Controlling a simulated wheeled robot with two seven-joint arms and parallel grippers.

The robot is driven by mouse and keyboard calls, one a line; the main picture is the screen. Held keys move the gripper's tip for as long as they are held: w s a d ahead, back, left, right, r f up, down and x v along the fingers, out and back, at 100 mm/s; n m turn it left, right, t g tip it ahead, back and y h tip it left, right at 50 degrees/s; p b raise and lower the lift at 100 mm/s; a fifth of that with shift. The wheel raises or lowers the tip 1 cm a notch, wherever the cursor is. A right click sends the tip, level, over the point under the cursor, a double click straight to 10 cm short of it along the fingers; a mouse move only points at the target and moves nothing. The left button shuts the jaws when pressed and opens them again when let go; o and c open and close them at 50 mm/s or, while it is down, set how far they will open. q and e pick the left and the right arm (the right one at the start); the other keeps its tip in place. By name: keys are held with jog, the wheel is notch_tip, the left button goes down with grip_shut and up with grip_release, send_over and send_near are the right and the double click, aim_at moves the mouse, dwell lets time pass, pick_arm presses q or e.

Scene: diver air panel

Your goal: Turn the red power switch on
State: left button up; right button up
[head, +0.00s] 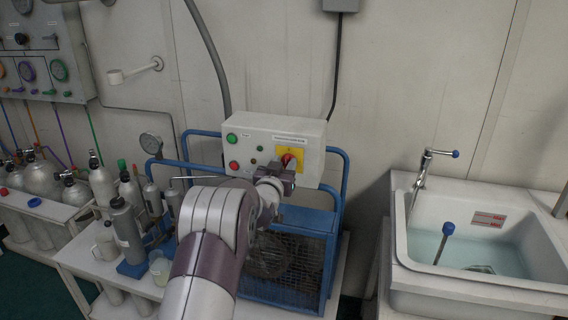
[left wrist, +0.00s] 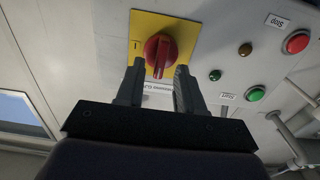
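The red power switch (head: 289,158) is a rotary knob on a yellow plate (left wrist: 138,24) on the white control box (head: 233,153). In the left wrist view the red knob (left wrist: 160,52) shows clearly, with its grip ridge running roughly up and down the picture. My left gripper (head: 288,170) is right in front of the switch. In the left wrist view its two fingers (left wrist: 157,78) are apart, one on each side of the knob's lower end. I cannot tell whether they touch it. My right gripper is not in view.
The box also carries a green button (head: 232,138), a red button (head: 234,165) and small lamps. A blue-framed compressor (head: 300,222) stands below it. A sink (head: 480,240) is on the right; cylinders (head: 102,182) and a gauge panel (head: 45,50) are on the left.

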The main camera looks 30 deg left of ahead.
pick_arm(q)
jog(key=shift+w, duration=0.3)
jog(key=shift+s, duration=0.1)
grip_shut()
jog(key=shift+f+m+b, duration=0.25)
jog(key=shift+m+b, duration=0.35)
jog(key=shift+b, duration=0.2)
jog(key=shift+d+f+m+b, duration=0.15)
jog(key=shift+d+m+b, duration=0.05)
jog(key=shift+m+b, duration=2.8)
jog(key=shift+d+f+m+b, duration=0.15)
jog(key=shift+m+b, duration=2.45)
jog(key=shift+b, duration=0.65)
jog(key=shift+d+f+m+b, duration=0.15)
jog(key=shift+d+m+b, duration=0.05)
jog(key=shift+m+b, duration=2.8)
jog(key=shift+r, duration=0.1)
